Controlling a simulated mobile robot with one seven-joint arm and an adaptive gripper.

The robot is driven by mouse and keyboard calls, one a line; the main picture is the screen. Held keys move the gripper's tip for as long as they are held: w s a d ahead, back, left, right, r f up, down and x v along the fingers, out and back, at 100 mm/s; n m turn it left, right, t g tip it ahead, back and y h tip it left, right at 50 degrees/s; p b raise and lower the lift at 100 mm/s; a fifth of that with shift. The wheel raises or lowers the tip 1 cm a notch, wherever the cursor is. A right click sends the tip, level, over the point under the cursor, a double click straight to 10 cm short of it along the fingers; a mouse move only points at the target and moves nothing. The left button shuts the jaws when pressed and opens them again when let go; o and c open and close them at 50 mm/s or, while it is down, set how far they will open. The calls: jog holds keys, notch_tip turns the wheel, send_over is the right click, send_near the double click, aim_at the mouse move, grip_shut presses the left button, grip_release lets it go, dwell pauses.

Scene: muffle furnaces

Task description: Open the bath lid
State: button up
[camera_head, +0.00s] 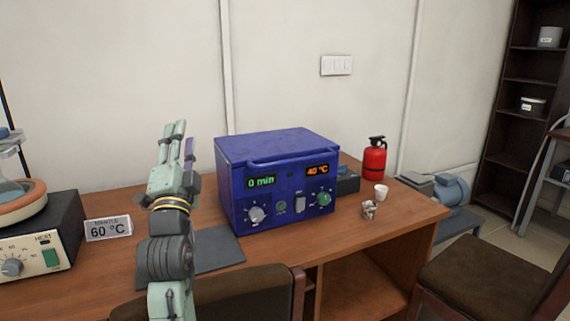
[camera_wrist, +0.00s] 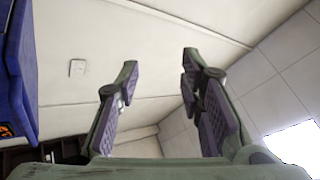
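The blue bath (camera_head: 275,180) stands on the wooden desk in the head view, with a flat blue lid (camera_head: 275,146) lying shut on top and a bar-like lip along its upper front edge. Its displays read 0 min and 40 °C. Part of the blue box (camera_wrist: 20,75) also shows at the left edge of the wrist view. My gripper (camera_head: 175,130) points upward to the left of the bath, apart from it. In the wrist view its two fingers (camera_wrist: 157,85) are spread with nothing between them.
A heating mantle (camera_head: 38,235) and a "MANTLE 60 °C" sign (camera_head: 108,229) stand at the left. A dark mat (camera_head: 218,252) lies before the bath. Chairs (camera_head: 245,295) stand in front.

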jog(key=w+d+f+m+g+h, duration=0.2)
jog(key=w+d+f+m+h, duration=0.15)
jog(key=d, duration=0.25)
jog(key=w+d+f+m+g+h, duration=0.25)
jog(key=w+d+f+m, duration=0.2)
jog(key=d, duration=0.25)
jog(key=m+g+h, duration=0.2)
jog(key=m+h, duration=0.1)
send_near(294, 162)
jog(key=shift+g, duration=0.25)
jog(key=p+x, duration=0.1)
jog(key=x, duration=0.4)
jog(key=p+x, duration=0.2)
jog(key=x, duration=0.3)
jog(key=shift+a+r, duration=0.1)
jog(key=shift+r, duration=0.1)
jog(key=shift+w+d+p, duration=0.3)
jog(key=shift+w+p, duration=0.15)
jog(key=shift+w, duration=0.2)
jog(key=shift+c, duration=0.2)
grip_shut()
jog(key=shift+f, duration=0.1)
